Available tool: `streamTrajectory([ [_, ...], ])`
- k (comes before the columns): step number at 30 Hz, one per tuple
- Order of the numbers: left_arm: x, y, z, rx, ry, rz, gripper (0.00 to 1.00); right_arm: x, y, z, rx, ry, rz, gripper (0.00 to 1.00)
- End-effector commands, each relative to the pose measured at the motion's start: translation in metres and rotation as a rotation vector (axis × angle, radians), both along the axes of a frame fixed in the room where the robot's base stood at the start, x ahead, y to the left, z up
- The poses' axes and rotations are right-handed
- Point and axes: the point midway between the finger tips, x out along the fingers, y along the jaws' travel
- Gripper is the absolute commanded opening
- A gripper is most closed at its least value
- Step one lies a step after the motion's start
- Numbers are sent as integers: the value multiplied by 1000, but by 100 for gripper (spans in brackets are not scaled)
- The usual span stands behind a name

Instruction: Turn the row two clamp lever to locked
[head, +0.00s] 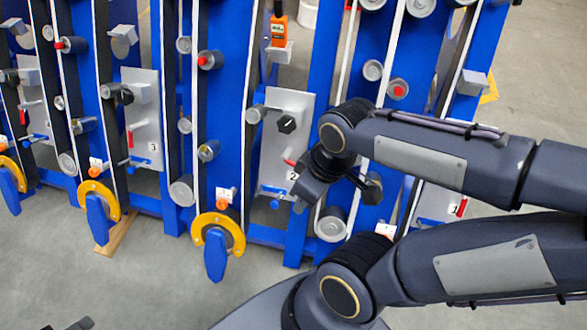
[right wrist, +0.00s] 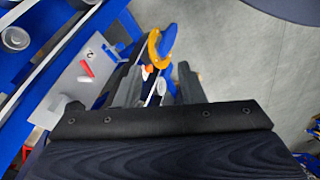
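The row two plate (head: 283,140) is a grey panel marked 2, with a black knob (head: 287,124) on it. A red lever (head: 289,162) sticks out near its lower edge, partly beside my gripper. A blue lever (head: 275,190) sits below it. The red lever (right wrist: 86,68) and the plate (right wrist: 68,88) also show in the right wrist view, left of my fingers. My right gripper (head: 338,190) is just right of the plate, fingers apart and empty; it also shows in the right wrist view (right wrist: 158,72). A dark tip at the head view's bottom left may be my left gripper; its state is unclear.
Blue frame posts, belts and rollers stand around the plate. A yellow ring with a blue handle (head: 216,250) stands low at the left. An orange device (head: 278,30) hangs above the plate. The row one plate (head: 436,204) is partly behind my right arm. Grey floor in front is clear.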

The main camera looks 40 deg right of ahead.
Motion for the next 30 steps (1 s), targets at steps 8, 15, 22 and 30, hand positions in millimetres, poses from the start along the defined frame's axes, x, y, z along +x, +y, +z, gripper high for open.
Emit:
streamTrajectory([
  [8, 0, 0, -68, 0, 0, 0, 36, 10, -46, -108, -322, 288, 554, 36],
  [15, 0, 0, -137, 0, 0, 0, 36, 53, -105, -199, -688, 733, 1295, 36],
  [22, 0, 0, -198, 0, 0, 0, 36, 135, -123, -260, -996, 1295, 1951, 36],
  [30, 0, 0, -234, 0, 0, 0, 36, 208, -93, -299, 1161, -1775, -2235, 36],
])
